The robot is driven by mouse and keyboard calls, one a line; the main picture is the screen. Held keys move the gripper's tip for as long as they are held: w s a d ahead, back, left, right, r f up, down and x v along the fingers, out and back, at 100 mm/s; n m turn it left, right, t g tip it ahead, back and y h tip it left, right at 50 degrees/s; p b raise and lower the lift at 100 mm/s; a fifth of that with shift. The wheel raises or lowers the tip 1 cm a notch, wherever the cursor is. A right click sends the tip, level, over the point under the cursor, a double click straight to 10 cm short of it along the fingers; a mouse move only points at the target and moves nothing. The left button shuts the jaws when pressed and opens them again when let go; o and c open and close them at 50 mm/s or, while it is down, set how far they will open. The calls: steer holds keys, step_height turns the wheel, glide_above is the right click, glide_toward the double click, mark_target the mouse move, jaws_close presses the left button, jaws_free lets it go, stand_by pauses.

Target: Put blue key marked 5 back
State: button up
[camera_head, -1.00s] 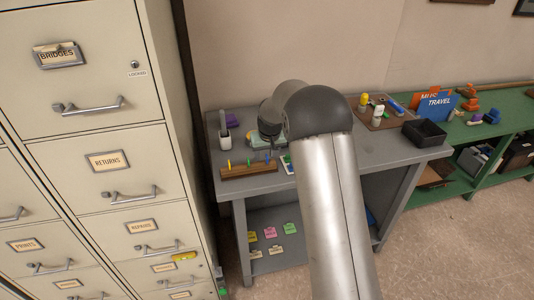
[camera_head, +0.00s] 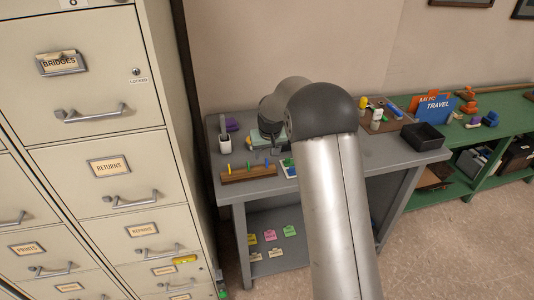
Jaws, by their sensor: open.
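A brown wooden key rack (camera_head: 249,176) lies along the front left of the grey desk. A yellow key (camera_head: 229,169), a green key (camera_head: 248,168) and a blue key (camera_head: 266,162) stand upright in it. The number on the blue key is too small to read. My gripper (camera_head: 271,150) is open, just above and behind the right end of the rack, close to the blue key. My arm hides part of the gripper. I cannot tell whether the fingers touch the key.
A grey desk (camera_head: 420,157) carries a white cup (camera_head: 225,144), a black tray (camera_head: 425,135) and small bottles. Several coloured tags lie on its lower shelf. A tall beige filing cabinet (camera_head: 95,165) stands close on the left. A green bench (camera_head: 490,135) stands at the right.

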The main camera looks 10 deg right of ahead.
steer(key=p+v, duration=0.1)
steer(key=v, duration=0.1)
steer(key=shift+s+r, duration=0.1)
steer(key=shift+r, duration=0.3)
stand_by(0.3)
steer(key=b+v, duration=0.2)
steer(key=v, duration=1.5)
steer(key=s+f+g, duration=0.1)
steer(key=s+f, duration=0.3)
steer(key=s, duration=0.8)
steer(key=s+f+g, duration=0.1)
steer(key=s+f, duration=0.3)
steer(key=s, duration=0.8)
steer(key=s+f, duration=0.5)
steer(key=s, duration=0.7)
steer(key=shift+a+g, duration=0.2)
steer(key=shift+g, duration=0.2)
